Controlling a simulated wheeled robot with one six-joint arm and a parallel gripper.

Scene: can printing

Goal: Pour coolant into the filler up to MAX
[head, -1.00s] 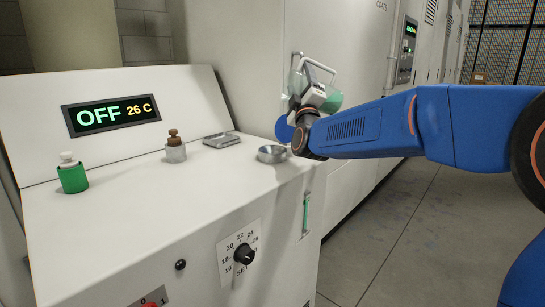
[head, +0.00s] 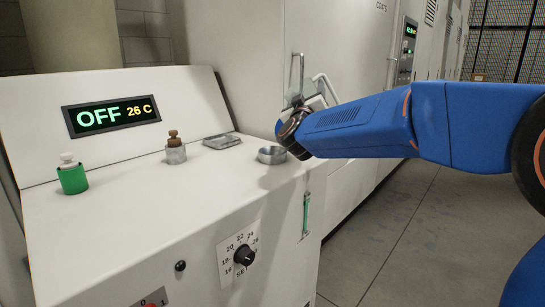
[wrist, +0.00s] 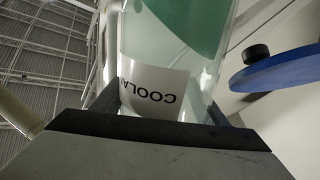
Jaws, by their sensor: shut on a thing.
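My gripper (wrist: 160,110) is shut on a translucent coolant bottle (wrist: 172,60). In the wrist view, green liquid shows in its upper part, and its white label, partly reading "COOLA", is upside down. A round open metal cup (head: 271,155), possibly the filler, stands on the machine top, just left of and below my wrist. A narrow sight gauge (head: 306,213) on the machine's side shows green; its MAX mark is too small to read.
A green container with a white top (head: 72,175), a brown-topped metal fitting (head: 175,150) and a flat metal tray (head: 222,141) stand on the machine top (head: 150,220). The display (head: 110,116) reads OFF, 26 C. A blue disc (wrist: 275,72) is beside the bottle.

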